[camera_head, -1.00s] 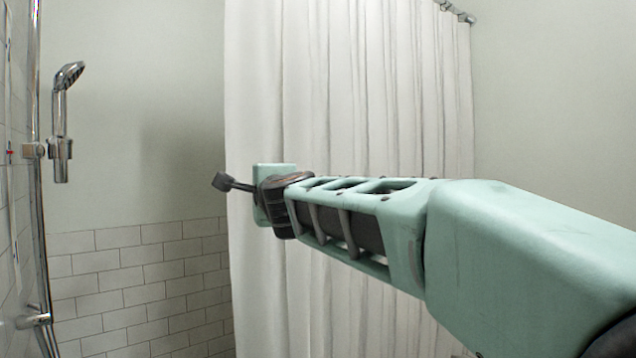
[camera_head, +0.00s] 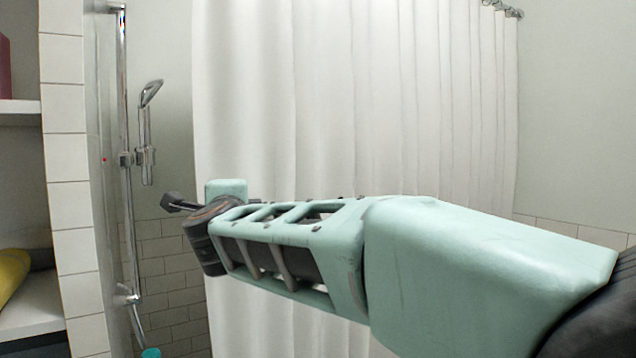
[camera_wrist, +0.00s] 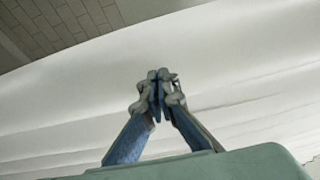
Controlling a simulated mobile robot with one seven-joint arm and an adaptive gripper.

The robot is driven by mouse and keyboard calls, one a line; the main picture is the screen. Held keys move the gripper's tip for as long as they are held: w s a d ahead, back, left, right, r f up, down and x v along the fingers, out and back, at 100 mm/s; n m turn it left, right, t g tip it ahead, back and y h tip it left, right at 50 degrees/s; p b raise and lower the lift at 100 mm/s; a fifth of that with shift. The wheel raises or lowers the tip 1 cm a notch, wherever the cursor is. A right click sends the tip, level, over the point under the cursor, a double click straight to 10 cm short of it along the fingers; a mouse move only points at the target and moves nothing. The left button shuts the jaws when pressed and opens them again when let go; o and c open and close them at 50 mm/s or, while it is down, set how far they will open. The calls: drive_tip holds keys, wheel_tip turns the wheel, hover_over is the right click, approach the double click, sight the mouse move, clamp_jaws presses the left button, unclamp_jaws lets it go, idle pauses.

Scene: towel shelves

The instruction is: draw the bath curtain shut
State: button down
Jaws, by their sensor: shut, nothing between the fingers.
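The white bath curtain (camera_head: 350,110) hangs in soft folds from rings at the upper right. Its left edge hangs free, and a gap lies between it and the shower wall. My gripper (camera_head: 172,201) is at the curtain's left edge in the head view, just past that edge. In the wrist view my gripper (camera_wrist: 158,82) has its fingertips together with nothing between them. The curtain (camera_wrist: 230,50) fills most of the wrist view behind the fingers. I cannot tell whether the fingers touch the cloth.
A chrome shower head (camera_head: 150,92) on a riser rail (camera_head: 125,200) stands left of the curtain. A tiled wall end (camera_head: 68,180) and shelves (camera_head: 25,310) with a yellow towel (camera_head: 12,272) are at the far left. A teal object (camera_head: 151,352) shows at the bottom.

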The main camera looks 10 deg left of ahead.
drive_tip(key=s+a+p, duration=0.3)
drive_tip(key=s+a, duration=0.8)
drive_tip(key=shift+s+a, duration=0.15)
drive_tip(key=shift+s, duration=0.05)
